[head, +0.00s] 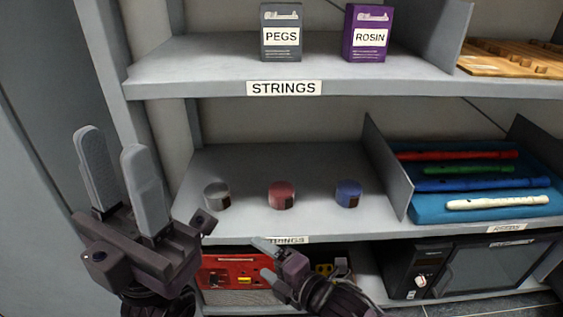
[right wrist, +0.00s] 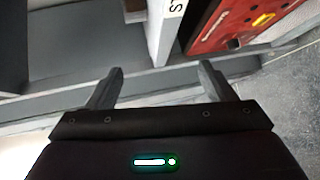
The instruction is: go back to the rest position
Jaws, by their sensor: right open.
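My left gripper (head: 122,180) is raised at the left of the head view, in front of the shelf's left post. Its two grey fingers point up with a gap between them, and nothing is between them. My right gripper (head: 265,261) is low in the middle of the head view, in front of the bottom shelf. In the right wrist view its fingers (right wrist: 160,80) are spread apart and empty. A shelf edge with part of a label shows beyond them.
The middle shelf (head: 240,222) holds a grey tin (head: 216,195), a red tin (head: 281,194) and a blue tin (head: 348,193). Recorders lie on a blue tray (head: 425,207) at right. Above stand a PEGS box (head: 281,50) and a ROSIN box (head: 367,50). Below are a red case (head: 235,270) and a black unit (head: 400,270).

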